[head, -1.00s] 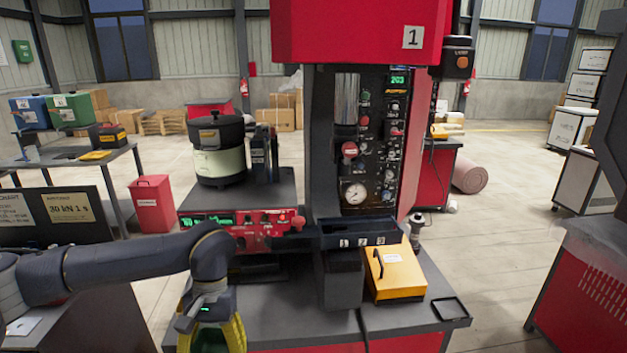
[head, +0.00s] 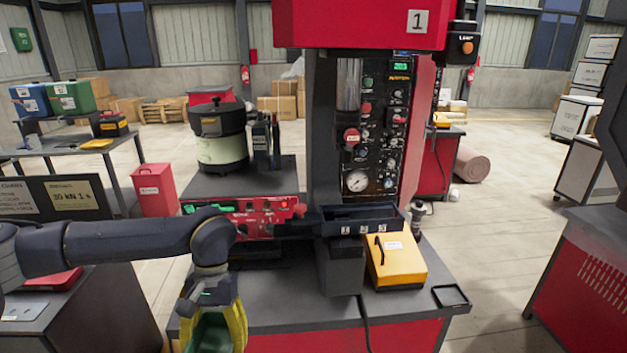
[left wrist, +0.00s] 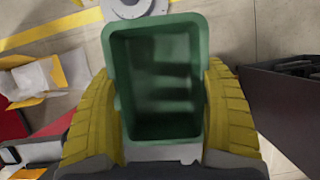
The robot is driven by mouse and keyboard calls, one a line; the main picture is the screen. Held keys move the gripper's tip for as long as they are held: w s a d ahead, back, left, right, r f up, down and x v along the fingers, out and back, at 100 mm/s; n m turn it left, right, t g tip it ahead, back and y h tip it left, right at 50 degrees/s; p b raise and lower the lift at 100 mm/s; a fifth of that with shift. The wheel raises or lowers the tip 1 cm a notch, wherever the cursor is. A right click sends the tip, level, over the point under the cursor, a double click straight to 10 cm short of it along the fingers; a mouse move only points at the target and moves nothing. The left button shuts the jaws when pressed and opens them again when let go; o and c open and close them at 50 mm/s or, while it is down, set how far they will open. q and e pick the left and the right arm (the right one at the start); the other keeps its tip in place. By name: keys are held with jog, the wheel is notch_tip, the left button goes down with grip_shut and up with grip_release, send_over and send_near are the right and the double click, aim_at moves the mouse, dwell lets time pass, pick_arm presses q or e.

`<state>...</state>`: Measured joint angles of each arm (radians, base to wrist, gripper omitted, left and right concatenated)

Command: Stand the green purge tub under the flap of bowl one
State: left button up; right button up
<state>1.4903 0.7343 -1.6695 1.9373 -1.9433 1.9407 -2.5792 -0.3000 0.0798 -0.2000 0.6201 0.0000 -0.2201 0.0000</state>
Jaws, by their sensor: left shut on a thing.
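My left gripper (head: 212,318) is shut on the green purge tub (head: 207,337), low at the left front of the press table. In the left wrist view the tub (left wrist: 118,85) sits between the two yellow fingers, its open top facing the camera; it looks empty. The bowl feeder (head: 220,150), a pale bowl with a black top, stands on a grey-topped stand behind and above the gripper. A red front panel (head: 255,217) with green displays is under it, with a dark space below. I cannot make out the flap clearly. My right gripper is not in view.
A dark tray (head: 360,221) and a dark box (head: 340,268) stand right of the panel. A yellow case (head: 395,262) and a small black tray (head: 450,297) lie further right. Bare table top (head: 290,312) shows in front of the dark space.

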pick_arm(q)
jog(key=shift+d+f, duration=0.1)
jog(key=shift+d, duration=0.2)
jog(key=w, duration=0.2)
jog(key=w+d+n, duration=0.1)
jog(key=w, duration=0.1)
jog(key=w+n, duration=0.1)
jog(key=shift+w+d+r+h, duration=0.2)
jog(key=shift+w+r+h, duration=0.2)
jog(key=w+r+n+t+h, duration=0.1)
jog(key=w+r+n+h, duration=0.1)
jog(key=w+n, duration=0.5)
jog(key=r+n+t+h, duration=0.15)
jog(key=n+t, duration=0.25)
jog(key=n, duration=0.6)
send_over(248, 300)
jog(key=a, duration=0.1)
notch_tip(248, 300, down, 20)
jog(key=shift+s+r, duration=0.1)
jog(key=shift+r, duration=0.15)
jog(key=shift+f, duration=0.15)
jog(key=o, duration=1.5)
jog(key=shift+c, duration=0.2)
